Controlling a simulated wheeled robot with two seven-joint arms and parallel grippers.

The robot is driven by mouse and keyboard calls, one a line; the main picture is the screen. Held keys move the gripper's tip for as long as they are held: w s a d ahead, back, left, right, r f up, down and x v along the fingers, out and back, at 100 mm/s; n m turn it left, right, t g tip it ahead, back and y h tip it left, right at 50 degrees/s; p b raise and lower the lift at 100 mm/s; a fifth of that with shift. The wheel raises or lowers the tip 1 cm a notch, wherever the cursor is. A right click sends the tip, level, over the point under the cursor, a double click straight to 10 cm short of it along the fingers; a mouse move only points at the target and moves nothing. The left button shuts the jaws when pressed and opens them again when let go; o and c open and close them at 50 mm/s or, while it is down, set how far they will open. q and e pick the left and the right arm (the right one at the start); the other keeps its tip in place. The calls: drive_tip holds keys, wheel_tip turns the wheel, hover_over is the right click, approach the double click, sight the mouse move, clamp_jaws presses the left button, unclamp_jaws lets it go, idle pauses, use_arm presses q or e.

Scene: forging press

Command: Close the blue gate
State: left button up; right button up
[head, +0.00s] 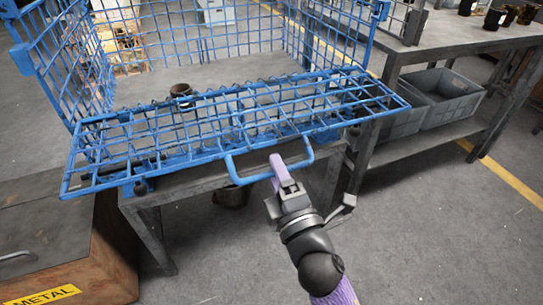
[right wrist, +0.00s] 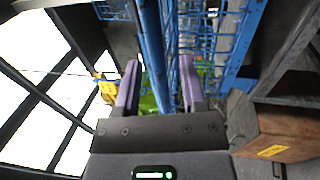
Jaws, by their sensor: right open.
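The blue gate (head: 215,122) is a wire-mesh panel lying folded down, nearly flat, at the front of a blue wire cage. Its U-shaped handle (head: 244,181) sticks out from the gate's front edge. My right gripper (head: 279,168) is at the right part of this handle. In the right wrist view, its two purple fingers (right wrist: 158,80) stand apart, with a blue bar (right wrist: 151,40) running between them in the picture. Whether the fingers touch the bar cannot be told. My left gripper is not in view.
The cage's mesh wall (head: 75,60) rises at the left, above a grey table (head: 215,75) bearing a small dark cup (head: 181,91). A brown box labelled METAL (head: 70,240) stands at lower left. Grey bins (head: 445,100) sit under the right bench. The floor at lower right is clear.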

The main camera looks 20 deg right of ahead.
drive_tip(key=shift+x, duration=1.15)
clamp_jaws()
idle(0.4)
